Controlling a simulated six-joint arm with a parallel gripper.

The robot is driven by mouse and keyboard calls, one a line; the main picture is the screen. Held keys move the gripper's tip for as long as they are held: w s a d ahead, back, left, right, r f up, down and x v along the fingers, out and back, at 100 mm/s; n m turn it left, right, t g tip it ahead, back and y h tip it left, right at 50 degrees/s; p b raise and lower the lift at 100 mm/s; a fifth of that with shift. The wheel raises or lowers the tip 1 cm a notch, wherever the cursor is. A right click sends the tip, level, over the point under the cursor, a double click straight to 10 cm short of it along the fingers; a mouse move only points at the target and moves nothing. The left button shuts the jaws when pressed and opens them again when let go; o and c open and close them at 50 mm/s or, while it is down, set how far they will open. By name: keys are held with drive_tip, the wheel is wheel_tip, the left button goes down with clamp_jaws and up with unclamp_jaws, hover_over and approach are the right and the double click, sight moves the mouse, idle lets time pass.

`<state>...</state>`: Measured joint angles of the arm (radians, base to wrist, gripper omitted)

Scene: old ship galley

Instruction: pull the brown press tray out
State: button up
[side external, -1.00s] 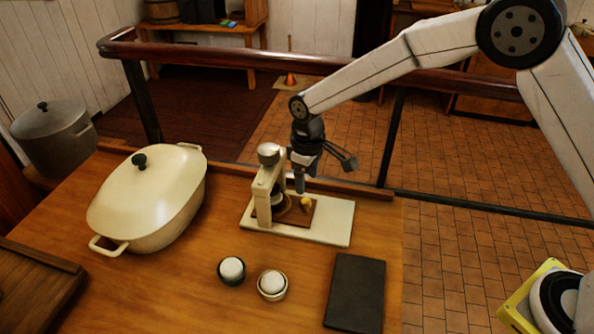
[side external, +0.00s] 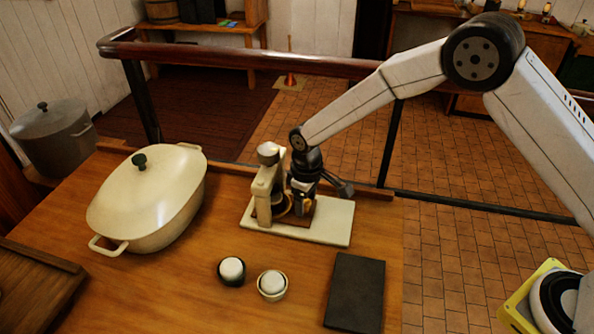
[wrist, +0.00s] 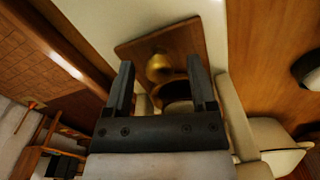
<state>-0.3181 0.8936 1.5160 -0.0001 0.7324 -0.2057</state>
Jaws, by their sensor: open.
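The brown press tray (wrist: 190,38) lies flat on the cream base of the press (side external: 262,198), partly under the press. In the side view the tray is mostly hidden by my gripper (side external: 301,208). A round brass knob (wrist: 158,68) stands on the tray. In the wrist view my gripper (wrist: 160,66) is open, with one finger to each side of the knob. I cannot tell whether either finger touches it.
A cream lidded pot (side external: 150,200) stands left of the press. Two small round pots with white tops, one dark (side external: 232,271) and one pale (side external: 272,285), and a dark flat slab (side external: 355,292) lie in front. A dark red rail (side external: 300,62) runs behind the table.

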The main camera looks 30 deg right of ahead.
drive_tip(key=shift+f, duration=0.4)
clamp_jaws()
idle(1.3)
